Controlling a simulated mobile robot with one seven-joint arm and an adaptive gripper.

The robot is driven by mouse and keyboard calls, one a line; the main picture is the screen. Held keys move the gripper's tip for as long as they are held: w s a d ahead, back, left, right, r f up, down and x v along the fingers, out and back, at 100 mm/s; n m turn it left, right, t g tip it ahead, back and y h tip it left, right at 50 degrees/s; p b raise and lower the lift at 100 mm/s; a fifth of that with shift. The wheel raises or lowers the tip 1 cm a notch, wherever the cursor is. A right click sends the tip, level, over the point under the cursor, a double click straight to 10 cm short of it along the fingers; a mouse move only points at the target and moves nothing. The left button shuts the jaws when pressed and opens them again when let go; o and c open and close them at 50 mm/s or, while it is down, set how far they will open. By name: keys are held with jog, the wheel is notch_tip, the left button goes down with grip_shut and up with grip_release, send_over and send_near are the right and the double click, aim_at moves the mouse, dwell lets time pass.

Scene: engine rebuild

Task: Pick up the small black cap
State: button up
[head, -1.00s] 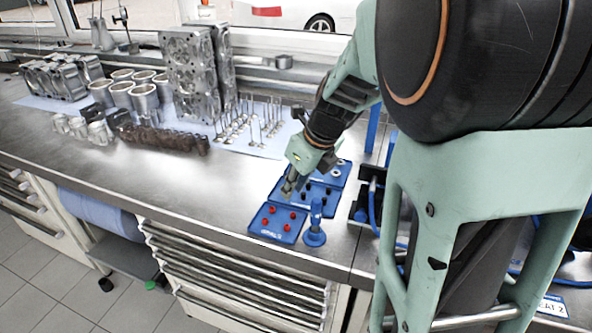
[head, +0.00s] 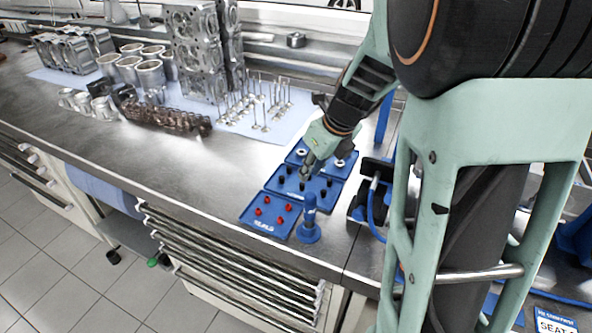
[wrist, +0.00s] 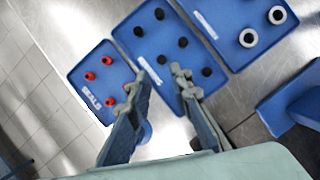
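Several small black caps stand in the middle blue tray (head: 268,188), one of them at its front left (head: 281,180). In the wrist view, black caps show at the tray's far side, including an upper one (wrist: 159,14), a central one (wrist: 161,60) and a right one (wrist: 206,71). My gripper (head: 306,168) points down over this tray. In the wrist view its two fingers (wrist: 156,82) are apart with nothing between them. The central cap lies just beyond the gap between the fingertips. A finger may hide another cap.
A blue tray with red caps (wrist: 88,75) lies to one side, and a tray with white rings (wrist: 249,37) to the other. A blue upright tool (head: 309,222) stands close beside the trays. Engine parts, including valves (head: 262,105), stand at the back left. The bench's left front is clear.

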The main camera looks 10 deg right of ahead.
aim_at(302, 184)
jog(key=b+x, duration=0.1)
jog(key=x, duration=0.6)
jog(key=shift+w+d, duration=0.1)
jog(key=shift+w, duration=0.1)
jog(key=shift+r, duration=0.1)
jog(key=c, duration=0.5)
